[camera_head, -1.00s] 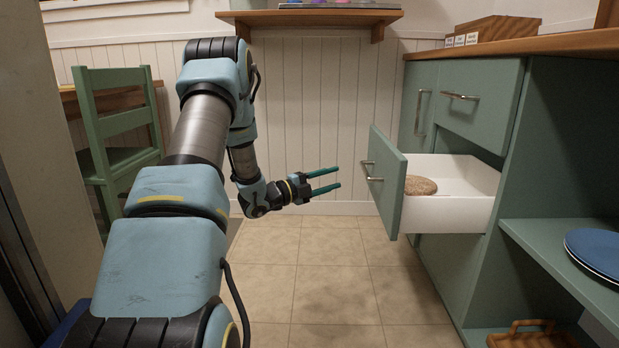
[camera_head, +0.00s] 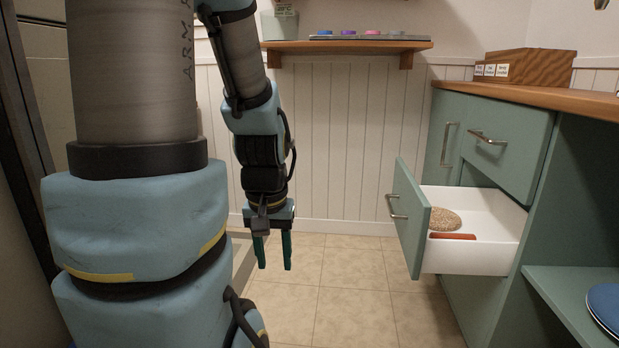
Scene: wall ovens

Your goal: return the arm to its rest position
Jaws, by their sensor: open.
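My gripper (camera_head: 273,252) hangs from my arm left of the middle of the view, with its two green fingers pointing down at the floor. The fingers are apart and nothing is between them. My upper arm stands tall at the left and the forearm comes down beside it. The gripper is well to the left of the open drawer and touches nothing.
A green drawer (camera_head: 408,215) stands open at the right, with a round tan item (camera_head: 444,219) and a reddish-brown item (camera_head: 453,236) inside. A wooden shelf (camera_head: 345,46) hangs on the back wall. Blue plates (camera_head: 606,306) lie at the right edge. The tiled floor (camera_head: 352,298) between is clear.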

